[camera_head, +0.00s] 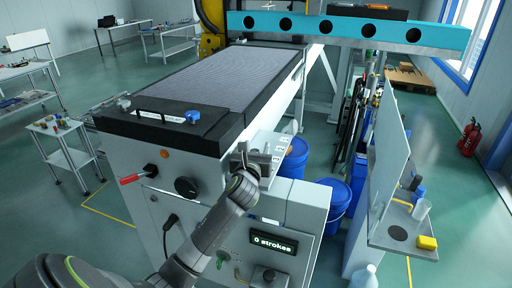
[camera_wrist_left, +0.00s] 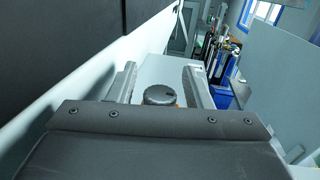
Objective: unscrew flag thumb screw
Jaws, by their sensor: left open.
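My left gripper (camera_head: 256,156) is at the right side of the machine's black-topped end, beside a small pale ledge (camera_head: 280,142). In the left wrist view its two fingers (camera_wrist_left: 160,78) stand wide apart, with a dark round knob (camera_wrist_left: 160,95) showing between them. Some orange shows at the knob's base; I cannot tell whether the fingers touch it. I cannot tell whether this knob is the flag thumb screw. My right gripper is not in view.
A black knob (camera_head: 186,186) and a red-handled lever (camera_head: 134,178) stick out of the front panel. A display (camera_head: 272,242) reads "0 strokes". Blue bins (camera_head: 336,198) stand behind the cabinet. A pale upright panel (camera_head: 389,150) with a shelf is at the right.

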